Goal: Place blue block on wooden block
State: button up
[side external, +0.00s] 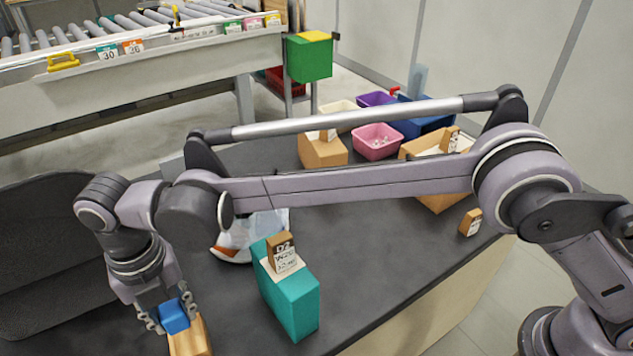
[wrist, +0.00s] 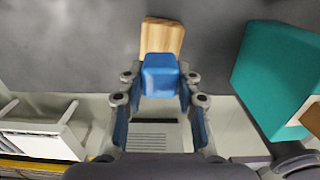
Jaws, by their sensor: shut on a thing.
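The blue block (side external: 174,316) is between the fingers of my gripper (side external: 171,318) at the lower left of the side view. My gripper points down and is shut on the block. The wooden block (side external: 190,338) lies on the dark table, just below and beside the blue block. In the wrist view the blue block (wrist: 160,76) is between the fingertips and overlaps part of the wooden block (wrist: 163,37). I cannot tell whether the two blocks touch.
A teal box (side external: 290,298) with a labelled wooden piece (side external: 284,256) stands to the right of my gripper. A clear bag (side external: 236,238) lies behind it. Bins, including a pink one (side external: 377,140), stand at the back. The table (side external: 400,262) is clear at the middle right.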

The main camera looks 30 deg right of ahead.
aim_at(179, 325)
jog(key=shift+f, duration=2)
jog(key=shift+f, duration=0.15)
jog(key=o, duration=1.1)
jog(key=shift+o, duration=0.2)
